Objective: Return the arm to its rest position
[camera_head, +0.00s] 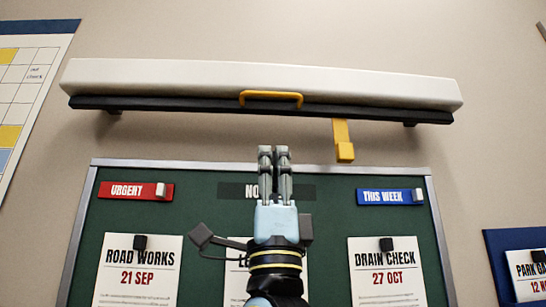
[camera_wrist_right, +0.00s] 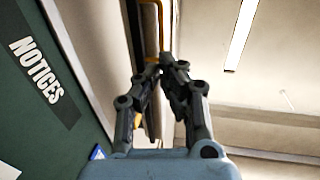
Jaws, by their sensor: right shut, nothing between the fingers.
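My right gripper (camera_head: 273,153) points up in front of the top of the green notice board in the head view. Its two fingers are together and hold nothing. It also shows in the right wrist view (camera_wrist_right: 170,62), with the fingertips close together below a yellow handle. My right arm hides part of the board's middle heading and most of the middle notice. My left gripper is not in view.
A long white wall unit (camera_head: 200,78) with a black lower edge, a yellow handle (camera_head: 271,95) and a hanging yellow tab (camera_head: 343,145) is above the board (camera_head: 320,230). Notices hang on the board, including Road Works (camera_head: 140,265) and Drain Check (camera_head: 388,270). A wall calendar (camera_head: 25,90) is at left.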

